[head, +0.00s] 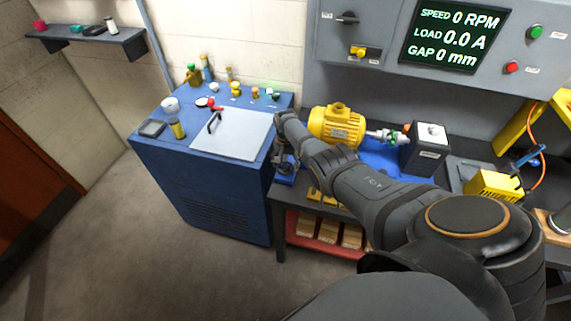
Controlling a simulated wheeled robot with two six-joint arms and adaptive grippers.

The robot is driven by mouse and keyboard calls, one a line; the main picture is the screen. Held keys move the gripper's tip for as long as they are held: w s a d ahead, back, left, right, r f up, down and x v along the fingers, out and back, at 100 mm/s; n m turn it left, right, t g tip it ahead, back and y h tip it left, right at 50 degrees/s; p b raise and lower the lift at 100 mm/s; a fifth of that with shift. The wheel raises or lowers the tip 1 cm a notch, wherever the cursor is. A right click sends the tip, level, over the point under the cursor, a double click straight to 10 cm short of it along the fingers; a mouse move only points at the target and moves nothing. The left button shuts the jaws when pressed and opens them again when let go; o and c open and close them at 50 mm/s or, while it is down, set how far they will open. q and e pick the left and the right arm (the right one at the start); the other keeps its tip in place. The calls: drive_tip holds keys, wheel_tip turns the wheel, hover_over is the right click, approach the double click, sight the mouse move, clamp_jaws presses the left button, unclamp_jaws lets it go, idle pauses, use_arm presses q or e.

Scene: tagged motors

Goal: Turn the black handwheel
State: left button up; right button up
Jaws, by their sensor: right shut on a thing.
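My right arm reaches in from the right. My right gripper (286,164) points down at the left end of the workbench. It is shut on a dark part that looks like the black handwheel, just above a blue mount (285,179). The fingers and wrist hide most of the handwheel, so its angle cannot be told. A yellow motor (337,125) lies just right of the gripper on a blue base (385,157). Its shaft side faces a dark grey block (425,150). My left gripper is not in view.
A blue cabinet (205,195) with a pale plate (232,134), a red-knobbed lever and several small items stands close on the left. The wall panel's display (455,35) reads 0 RPM, 0.0 A, 0 mm. A yellow box (494,185) sits at right. The floor at left is clear.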

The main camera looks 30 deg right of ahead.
drive_tip(key=m, duration=0.3)
drive_tip(key=shift+w+r+m, duration=0.1)
drive_tip(key=shift+m, duration=0.3)
drive_tip(key=m, duration=0.3)
drive_tip(key=shift+m, duration=0.3)
drive_tip(key=m, duration=0.3)
drive_tip(key=shift+w+m, duration=0.1)
drive_tip(key=shift+m, duration=0.3)
drive_tip(key=m, duration=0.9)
drive_tip(key=shift+d+m, duration=0.1)
drive_tip(key=shift+m, duration=2.6)
